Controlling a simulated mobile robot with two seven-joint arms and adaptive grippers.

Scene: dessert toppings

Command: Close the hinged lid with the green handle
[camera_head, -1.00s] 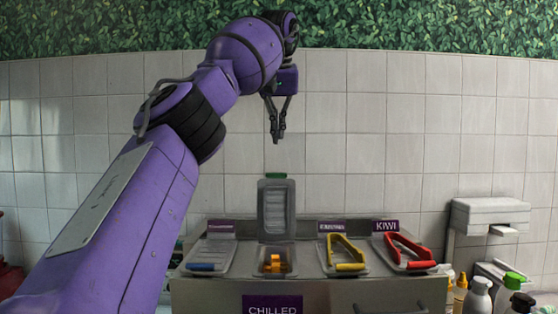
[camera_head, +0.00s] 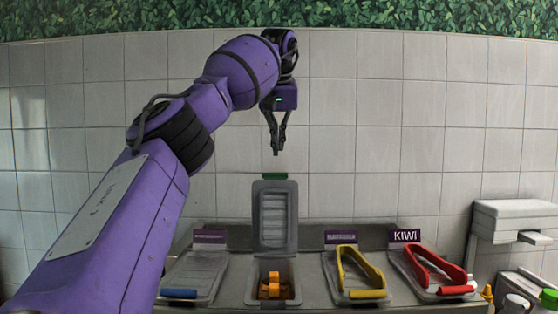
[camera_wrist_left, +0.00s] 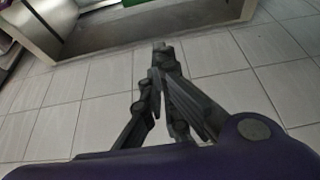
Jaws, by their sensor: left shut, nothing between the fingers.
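The hinged lid (camera_head: 274,214) is grey and stands upright behind its compartment. Its green handle (camera_head: 274,176) is along the top edge. The compartment (camera_head: 291,285) below it is open and holds an orange item (camera_head: 270,287). My left gripper (camera_head: 275,152) points down above the green handle, with a gap between its fingertips and the handle. It is shut and empty. The left wrist view shows its fingers (camera_wrist_left: 163,50) together with nothing between them. My right gripper does not show.
To the left is a closed lid with a blue handle (camera_head: 179,293). A white dispenser (camera_head: 512,217) is on the tiled wall at right.

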